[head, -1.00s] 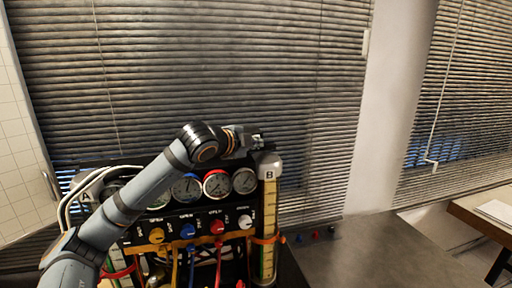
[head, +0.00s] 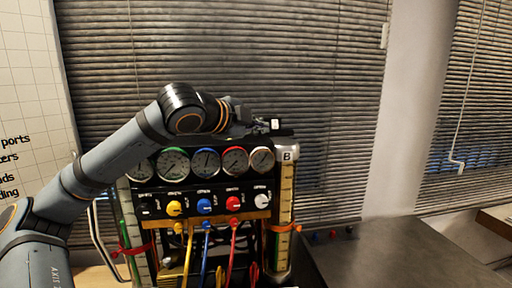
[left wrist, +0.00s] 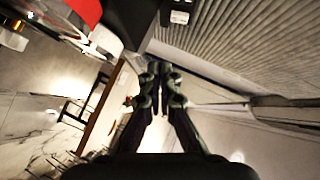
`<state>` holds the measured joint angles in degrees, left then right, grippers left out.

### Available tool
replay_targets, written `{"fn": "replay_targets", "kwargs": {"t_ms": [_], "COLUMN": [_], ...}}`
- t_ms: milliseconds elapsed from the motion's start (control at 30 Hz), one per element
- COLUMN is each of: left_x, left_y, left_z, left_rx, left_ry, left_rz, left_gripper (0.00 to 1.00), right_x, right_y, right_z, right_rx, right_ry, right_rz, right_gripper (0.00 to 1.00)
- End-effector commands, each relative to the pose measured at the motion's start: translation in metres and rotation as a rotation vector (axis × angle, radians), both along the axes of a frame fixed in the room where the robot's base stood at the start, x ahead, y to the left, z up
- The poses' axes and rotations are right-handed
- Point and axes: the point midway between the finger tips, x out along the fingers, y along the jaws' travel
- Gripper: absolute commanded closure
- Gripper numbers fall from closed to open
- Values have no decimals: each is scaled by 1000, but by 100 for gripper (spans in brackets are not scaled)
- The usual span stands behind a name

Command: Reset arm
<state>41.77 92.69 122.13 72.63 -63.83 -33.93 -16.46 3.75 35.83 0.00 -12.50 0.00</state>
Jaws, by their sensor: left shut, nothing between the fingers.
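The gauge rig (head: 160,209) stands in the middle of the head view, with a row of round gauges, coloured knobs and coloured hoses below. My left arm comes in from the left and reaches across the rig's top. My left gripper (head: 268,126) is just above the rig's top right, near the column marked B (head: 286,200). In the left wrist view, the fingers of my left gripper (left wrist: 161,76) are closed together with nothing between them. My right gripper is not in view.
Window blinds (head: 230,60) hang behind the rig. A grey bench top (head: 400,255) lies to the right, mostly clear, with small coloured pieces (head: 333,234) near its back. A white tiled board (head: 30,100) with writing is at the left.

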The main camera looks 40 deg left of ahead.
Motion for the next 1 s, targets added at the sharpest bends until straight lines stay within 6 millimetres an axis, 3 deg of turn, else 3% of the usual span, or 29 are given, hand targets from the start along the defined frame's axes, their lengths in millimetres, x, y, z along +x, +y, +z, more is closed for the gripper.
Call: {"fn": "replay_targets", "kwargs": {"t_ms": [67,300,733,833,1000], "left_x": [-9,-15,-14,-14,-14], "left_y": [0,-1,-1,-1,-1], "left_z": [-1,3,4,15,53], "left_rx": [1,1,1,0,1], "left_ry": [-3,1,1,1,1], "left_rz": [1,-1,-1,0,-1], "left_gripper": [100,100,100,100,100], "right_x": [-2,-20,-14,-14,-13], "right_y": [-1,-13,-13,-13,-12], "right_z": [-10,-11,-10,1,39], "right_rx": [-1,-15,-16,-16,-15], "right_ry": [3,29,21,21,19], "right_rz": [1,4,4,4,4], "right_gripper": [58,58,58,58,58]}}
